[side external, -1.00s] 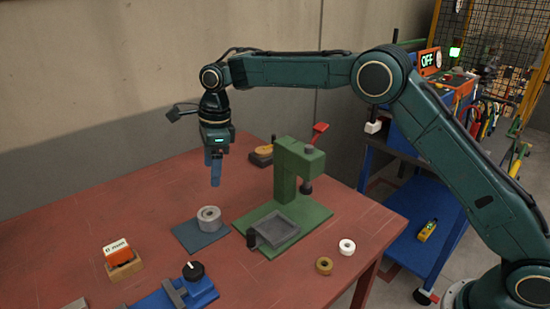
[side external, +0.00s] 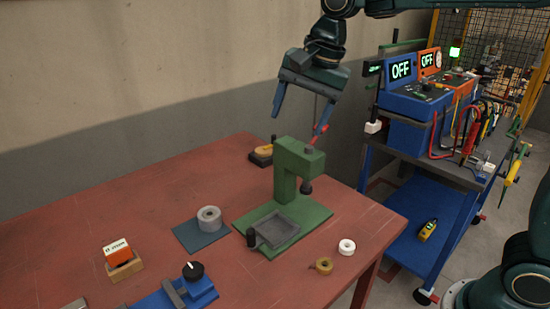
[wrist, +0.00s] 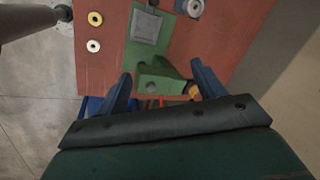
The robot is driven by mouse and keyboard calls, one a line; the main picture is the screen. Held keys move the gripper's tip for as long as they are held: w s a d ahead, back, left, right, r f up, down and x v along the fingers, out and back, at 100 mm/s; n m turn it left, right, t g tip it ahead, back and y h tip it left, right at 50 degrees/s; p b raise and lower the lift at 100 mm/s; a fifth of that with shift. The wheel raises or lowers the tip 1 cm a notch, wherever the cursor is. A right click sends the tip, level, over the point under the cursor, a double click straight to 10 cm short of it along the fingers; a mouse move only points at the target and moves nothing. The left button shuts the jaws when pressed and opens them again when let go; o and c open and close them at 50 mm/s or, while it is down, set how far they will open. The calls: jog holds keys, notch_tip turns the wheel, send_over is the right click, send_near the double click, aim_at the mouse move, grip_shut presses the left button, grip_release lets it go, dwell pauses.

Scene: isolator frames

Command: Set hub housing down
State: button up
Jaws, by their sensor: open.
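The hub housing (side external: 209,219), a grey ring-shaped part with a centre hole, stands on a blue-grey pad (side external: 190,238) on the red table. It also shows at the top of the wrist view (wrist: 195,7). My gripper (side external: 297,118) is open and empty, its two blue fingers spread wide. It is high above the back of the table, above the green press and well away from the hub housing. In the wrist view the open fingers (wrist: 160,84) have the press between and beyond them.
The green press (side external: 300,175) with a red lever and a grey tray (side external: 277,231) stands right of the pad. A white ring (side external: 347,247) and a brass ring (side external: 324,265) lie near the right edge. An orange-topped block (side external: 118,253) and a blue fixture (side external: 185,290) are at front left.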

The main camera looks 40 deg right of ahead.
jog(key=s+d+f+n+t, duration=0.1)
jog(key=s+n, duration=0.3)
jog(key=s, duration=0.4)
jog(key=s+d+f+n+h, duration=0.1)
jog(key=s+d+n, duration=0.3)
jog(key=s, duration=0.4)
jog(key=s+d+f+n+t, duration=0.1)
jog(key=s+d+f+n, duration=0.2)
jog(key=s, duration=0.5)
jog(key=shift+n+t, duration=0.3)
jog(key=shift+n, duration=0.1)
jog(key=shift+d, duration=0.1)
dwell(1.3)
